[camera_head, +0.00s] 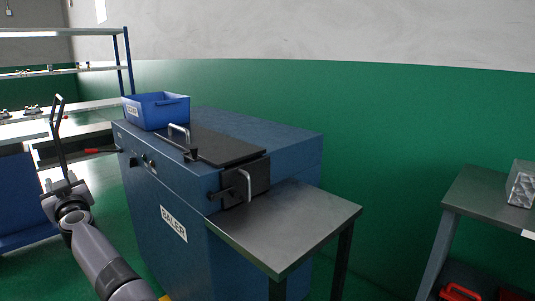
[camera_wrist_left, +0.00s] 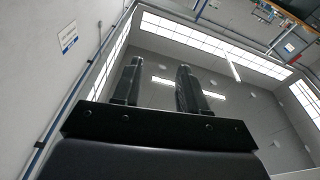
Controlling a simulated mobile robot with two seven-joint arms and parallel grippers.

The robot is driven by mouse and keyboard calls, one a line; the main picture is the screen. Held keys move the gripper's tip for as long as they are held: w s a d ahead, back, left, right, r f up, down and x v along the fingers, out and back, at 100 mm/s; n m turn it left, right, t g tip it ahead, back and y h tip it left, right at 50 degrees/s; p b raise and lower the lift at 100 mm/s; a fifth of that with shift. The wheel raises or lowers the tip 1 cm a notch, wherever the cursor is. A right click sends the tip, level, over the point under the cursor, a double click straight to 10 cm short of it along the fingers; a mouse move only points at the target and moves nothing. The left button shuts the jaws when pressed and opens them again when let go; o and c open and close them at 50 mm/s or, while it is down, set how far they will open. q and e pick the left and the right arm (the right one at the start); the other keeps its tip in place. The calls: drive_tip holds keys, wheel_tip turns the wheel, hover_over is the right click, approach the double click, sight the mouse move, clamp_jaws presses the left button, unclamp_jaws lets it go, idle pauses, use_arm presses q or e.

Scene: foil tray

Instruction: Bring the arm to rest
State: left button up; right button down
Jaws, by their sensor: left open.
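My left arm comes up from the bottom left in the head view, and its gripper (camera_head: 58,108) points upward, left of the blue baler (camera_head: 165,185). The gripper is apart from the baler and holds nothing that I can see. In the left wrist view the two dark fingers (camera_wrist_left: 160,68) stand apart with an empty gap between them, against the ceiling. My right gripper is not in view.
A blue bin (camera_head: 172,112) sits on the baler beside a dark lid (camera_head: 232,150) with a handle. A metal table (camera_head: 300,228) adjoins the baler. A bench (camera_head: 482,200) at right bears a silvery, crumpled block (camera_head: 521,187). Shelving and a worktop (camera_head: 95,107) stand at left.

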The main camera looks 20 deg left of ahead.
use_arm(q)
drive_tip(key=w+d+f+m+t+h, duration=0.1)
drive_tip(key=d+f+m+t+h, duration=0.3)
drive_tip(key=d, duration=0.4)
drive_tip(key=d+f+m+t+h, duration=0.1)
drive_tip(key=d+f+m+h, duration=0.45)
drive_tip(key=d, duration=0.25)
drive_tip(key=w+d+f+m+t+h, duration=0.1)
drive_tip(key=d+f+m+t+h, duration=0.2)
drive_tip(key=d+f+m, duration=0.4)
drive_tip(key=s+d+f+g+h, duration=0.3)
drive_tip(key=s+d+f+h, duration=0.35)
drive_tip(key=d, duration=0.65)
drive_tip(key=s+d+f+g+h, duration=0.1)
drive_tip(key=s+d+f+g, duration=0.2)
drive_tip(key=s+d+f, duration=0.9)
wheel_tip(320, 180, up, 13)
drive_tip(key=s+p, duration=0.2)
drive_tip(key=p, duration=1.3)
drive_tip(key=shift+s+a+g, duration=0.3)
drive_tip(key=shift+s+a, duration=0.1)
drive_tip(key=shift+a, duration=0.05)
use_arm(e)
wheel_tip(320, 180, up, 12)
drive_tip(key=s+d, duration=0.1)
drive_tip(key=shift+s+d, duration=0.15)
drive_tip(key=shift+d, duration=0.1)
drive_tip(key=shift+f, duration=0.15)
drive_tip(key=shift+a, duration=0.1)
